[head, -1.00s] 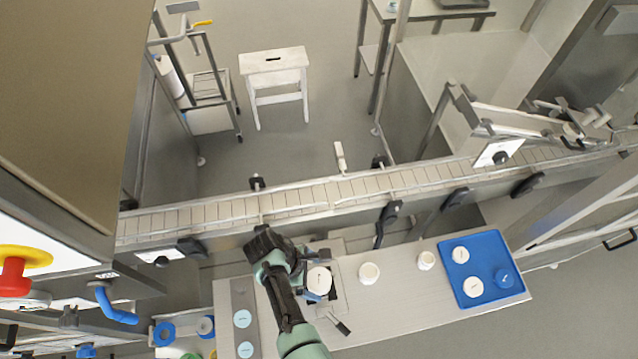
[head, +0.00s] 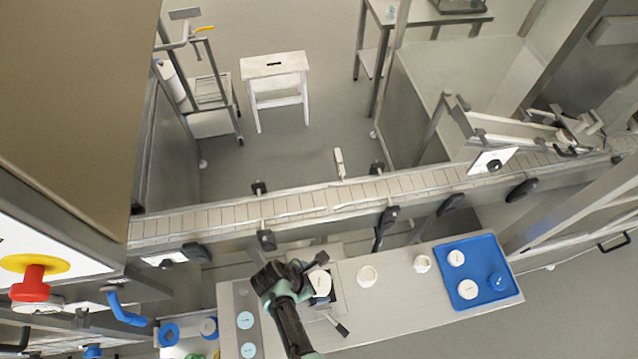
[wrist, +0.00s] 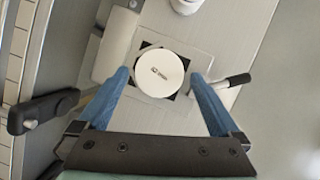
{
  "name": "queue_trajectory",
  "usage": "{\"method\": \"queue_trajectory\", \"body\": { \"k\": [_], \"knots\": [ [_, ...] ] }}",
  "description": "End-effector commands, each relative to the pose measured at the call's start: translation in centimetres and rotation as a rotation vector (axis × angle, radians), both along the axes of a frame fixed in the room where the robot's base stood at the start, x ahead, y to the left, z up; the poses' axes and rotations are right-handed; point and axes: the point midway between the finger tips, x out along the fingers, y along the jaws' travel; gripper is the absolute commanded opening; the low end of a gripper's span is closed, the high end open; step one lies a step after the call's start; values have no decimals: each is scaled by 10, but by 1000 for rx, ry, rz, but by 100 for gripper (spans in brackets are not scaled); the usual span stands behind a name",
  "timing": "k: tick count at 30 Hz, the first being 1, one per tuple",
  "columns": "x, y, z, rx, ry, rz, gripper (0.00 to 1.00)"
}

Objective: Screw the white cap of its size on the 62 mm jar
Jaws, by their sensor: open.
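A round white cap (head: 320,283) with a small dark print on top sits over the holder (wrist: 197,52) on the bench; it fills the middle of the wrist view (wrist: 159,73). The jar under it is hidden, and whether the cap is threaded on cannot be told. My gripper (wrist: 160,76) is open, its blue fingers on the left and right of the cap, with a gap at each side. In the head view my gripper (head: 290,277) partly covers the cap's left side. Two more white caps (head: 456,258) (head: 468,289) lie in the blue tray (head: 478,306).
Two white jars (head: 367,276) (head: 422,263) stand between holder and tray. A blue item (head: 497,281) is in the tray. A black-handled lever (wrist: 235,80) sticks out from the holder. Pale blue discs (head: 245,320) lie at the bench's left. A conveyor (head: 300,203) runs behind.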

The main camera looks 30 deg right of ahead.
Motion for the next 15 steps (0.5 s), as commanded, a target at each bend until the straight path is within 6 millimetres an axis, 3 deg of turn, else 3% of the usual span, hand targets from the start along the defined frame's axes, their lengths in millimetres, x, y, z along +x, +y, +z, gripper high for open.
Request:
{"method": "queue_trajectory", "body": {
  "k": [9,15],
  "knots": [
    [0,0,0,0,-2,21,100],
    [-4,-1,-1,0,-1,232,100]
  ]
}}
